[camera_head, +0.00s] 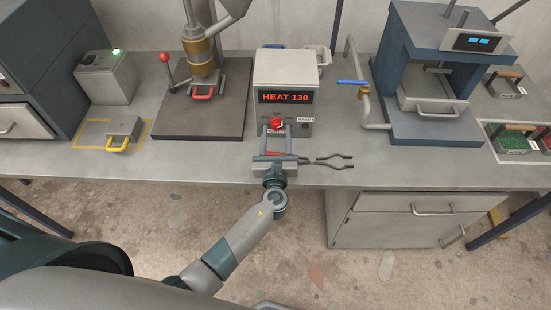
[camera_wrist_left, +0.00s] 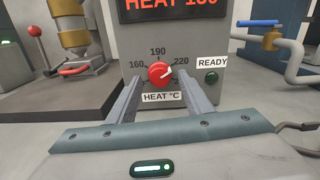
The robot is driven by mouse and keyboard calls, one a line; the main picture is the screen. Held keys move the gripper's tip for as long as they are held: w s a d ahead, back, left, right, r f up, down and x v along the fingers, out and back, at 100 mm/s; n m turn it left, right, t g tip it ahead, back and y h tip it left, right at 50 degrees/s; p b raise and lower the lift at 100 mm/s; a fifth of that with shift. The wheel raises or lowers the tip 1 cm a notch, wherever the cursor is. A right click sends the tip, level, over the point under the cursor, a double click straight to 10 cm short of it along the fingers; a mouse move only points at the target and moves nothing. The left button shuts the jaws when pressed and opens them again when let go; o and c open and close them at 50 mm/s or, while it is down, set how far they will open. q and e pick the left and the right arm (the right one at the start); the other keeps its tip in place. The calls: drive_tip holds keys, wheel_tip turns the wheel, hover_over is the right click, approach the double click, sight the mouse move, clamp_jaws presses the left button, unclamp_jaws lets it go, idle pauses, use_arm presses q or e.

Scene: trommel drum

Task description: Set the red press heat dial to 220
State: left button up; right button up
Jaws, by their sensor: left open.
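The red heat dial (camera_wrist_left: 160,72) sits on the front of a grey control box (camera_head: 285,70), under a display (camera_head: 286,97) that reads HEAT 130. The dial also shows in the head view (camera_head: 277,124). Labels 160, 190 and 220 arc over it; lower marks are partly hidden behind my fingers. A pale mark shows on the dial's upper right. My left gripper (camera_wrist_left: 161,82) is open, one finger to each side of the dial with visible gaps. Whether the fingertips reach past the dial's face I cannot tell. My right gripper is not in view.
A green READY lamp (camera_wrist_left: 211,76) is right of the dial. A pipe with a blue-handled valve (camera_head: 363,92) stands to the right, a press with a red-knobbed lever (camera_head: 165,58) to the left. Tongs (camera_head: 330,162) lie at the bench edge beside my gripper.

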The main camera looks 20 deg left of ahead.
use_arm(q)
drive_tip(key=b+v, duration=0.4)
drive_tip(key=v, duration=1.3)
drive_tip(key=shift+b, duration=0.35)
